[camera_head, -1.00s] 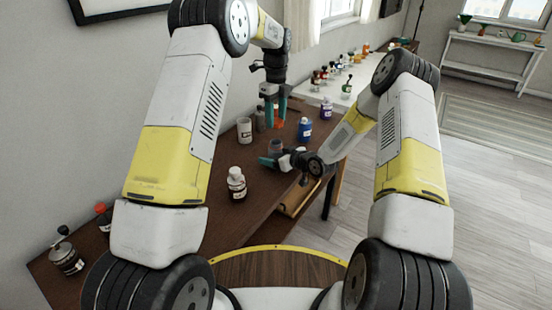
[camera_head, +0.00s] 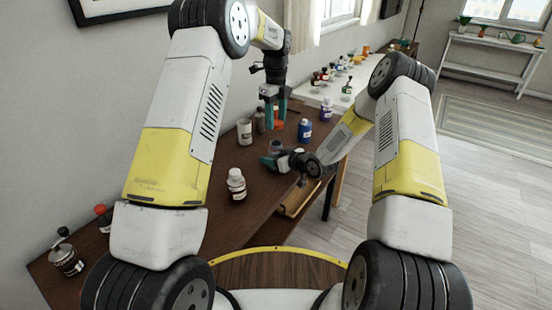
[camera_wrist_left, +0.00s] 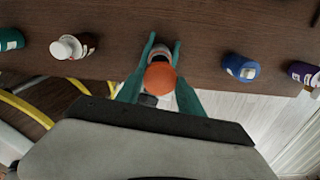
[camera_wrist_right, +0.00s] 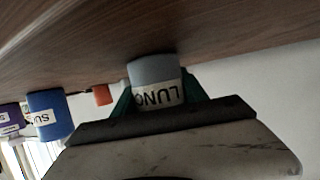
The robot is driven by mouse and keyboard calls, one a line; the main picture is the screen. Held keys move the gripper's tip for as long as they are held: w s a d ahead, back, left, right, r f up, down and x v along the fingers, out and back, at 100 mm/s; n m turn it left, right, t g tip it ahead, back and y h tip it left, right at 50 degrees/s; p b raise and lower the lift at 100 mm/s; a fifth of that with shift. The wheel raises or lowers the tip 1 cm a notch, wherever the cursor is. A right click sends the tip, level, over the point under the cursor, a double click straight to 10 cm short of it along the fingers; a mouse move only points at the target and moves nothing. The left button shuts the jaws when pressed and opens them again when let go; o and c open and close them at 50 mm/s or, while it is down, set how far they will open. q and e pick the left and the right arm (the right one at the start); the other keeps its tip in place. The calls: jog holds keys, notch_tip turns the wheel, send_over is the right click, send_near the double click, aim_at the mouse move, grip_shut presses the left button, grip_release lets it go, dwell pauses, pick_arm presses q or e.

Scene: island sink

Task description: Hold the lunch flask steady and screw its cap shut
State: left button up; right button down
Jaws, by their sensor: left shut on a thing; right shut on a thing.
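The orange cap (camera_head: 278,124) shows at my left gripper (camera_head: 276,116), which points down and is shut on it. In the left wrist view the cap (camera_wrist_left: 160,77) sits between the teal fingers. The grey lunch flask (camera_head: 275,147) stands on the brown table, below the cap in the head view; a small gap seems to show between them. My right gripper (camera_head: 268,160) is shut on the flask from the near side. The right wrist view shows the flask (camera_wrist_right: 153,72) upside down with part of its label; its top end is hidden by my gripper.
A white jar (camera_head: 244,132) and a dark bottle (camera_head: 260,121) stand left of the flask. A blue bottle (camera_head: 305,129) and a purple bottle (camera_head: 326,109) stand to its right. A white-labelled brown bottle (camera_head: 237,185) stands nearer. The table's front edge is close to my right gripper.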

pick_arm(q)
send_near(276, 156)
jog(key=shift+w+f, duration=0.3)
jog(key=shift+w, duration=0.45)
jog(key=shift+w+f, duration=0.3)
jog(key=shift+w, duration=0.4)
jog(key=shift+f, duration=0.9)
jog(key=shift+f, duration=0.55)
jog(key=m, duration=0.9)
jog(key=shift+m, duration=0.4)
